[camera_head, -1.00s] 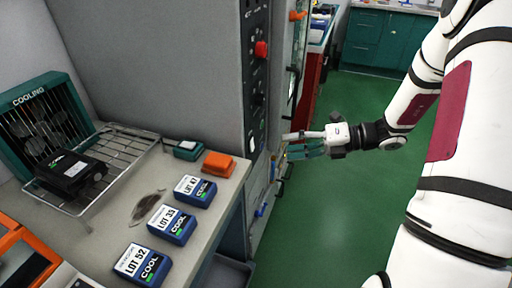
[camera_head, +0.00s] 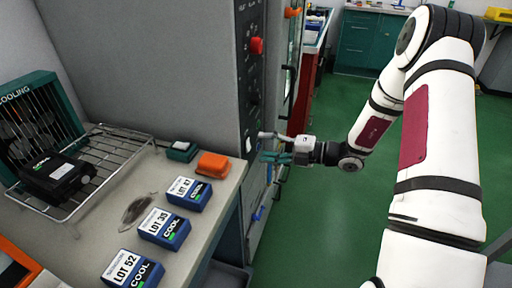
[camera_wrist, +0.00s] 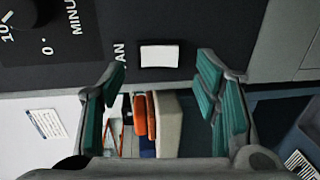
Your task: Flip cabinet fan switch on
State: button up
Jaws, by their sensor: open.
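The cabinet's dark control panel (camera_head: 250,100) faces right in the head view. The fan switch is a small white rocker (camera_wrist: 160,55) in the wrist view, beside a partly hidden label ending in "AN". It also shows as a white patch low on the panel in the head view (camera_head: 249,145). Whether it is on or off I cannot tell. My gripper (camera_head: 263,146) is open and empty, close in front of the lower panel. In the wrist view its teal-padded fingers (camera_wrist: 160,75) stand either side of the switch, with the switch just beyond the tips. Contact is not visible.
A red knob (camera_head: 256,46) sits higher on the panel. A dial (camera_wrist: 28,10) lies upper left in the wrist view. The bench at left holds several blue lot boxes (camera_head: 189,193), an orange block (camera_head: 213,164) and a wire rack (camera_head: 112,150). Green floor at right is open.

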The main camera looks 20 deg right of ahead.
aim_at(249, 145)
jog(key=shift+x, duration=1.85)
